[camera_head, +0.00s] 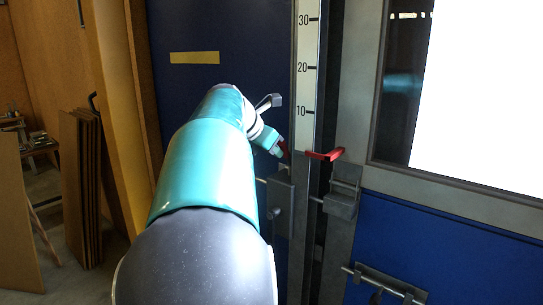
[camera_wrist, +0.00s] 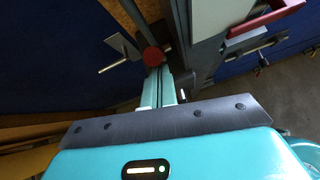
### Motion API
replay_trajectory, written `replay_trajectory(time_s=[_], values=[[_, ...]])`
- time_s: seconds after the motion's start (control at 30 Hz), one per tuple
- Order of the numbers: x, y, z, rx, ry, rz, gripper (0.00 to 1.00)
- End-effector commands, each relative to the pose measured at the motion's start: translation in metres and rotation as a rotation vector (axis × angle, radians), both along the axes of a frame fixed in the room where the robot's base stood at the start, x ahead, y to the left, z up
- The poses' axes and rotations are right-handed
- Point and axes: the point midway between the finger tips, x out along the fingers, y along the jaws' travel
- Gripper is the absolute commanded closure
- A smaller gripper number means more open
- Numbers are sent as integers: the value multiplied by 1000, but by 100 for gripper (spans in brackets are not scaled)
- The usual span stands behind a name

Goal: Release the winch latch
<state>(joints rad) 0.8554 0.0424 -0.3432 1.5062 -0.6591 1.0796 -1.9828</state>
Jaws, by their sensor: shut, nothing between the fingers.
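My gripper (camera_head: 281,151) is shut and empty in front of the grey upright with the scale. In the wrist view, the fingers of my gripper (camera_wrist: 159,72) lie side by side, pointing at a round red part (camera_wrist: 153,57). That part overlaps the fingertips in the picture; I cannot tell whether they touch. A red angled handle (camera_head: 325,155) sticks out right of the scale, and it also shows at the top right of the wrist view (camera_wrist: 266,20). A grey bracket with a bolt (camera_head: 343,203) sits below the handle. Which part is the winch latch is not clear.
A scale (camera_head: 308,65) marked 10, 20 and 30 runs up the post. A grey plate with a knob (camera_head: 281,207) sits below my gripper. A bright framed window (camera_head: 480,90) is at right above a blue panel. Wooden boards (camera_head: 82,185) lean at left.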

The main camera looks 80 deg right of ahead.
Motion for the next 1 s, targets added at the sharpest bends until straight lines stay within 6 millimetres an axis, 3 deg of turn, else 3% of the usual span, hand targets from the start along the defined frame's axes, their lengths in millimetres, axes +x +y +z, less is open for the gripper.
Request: replay_trajectory(time_s=[0.67,1.0], values=[[-2,-4,4,-8,2,-1,100],[19,1,-9,-2,1,2,100]])
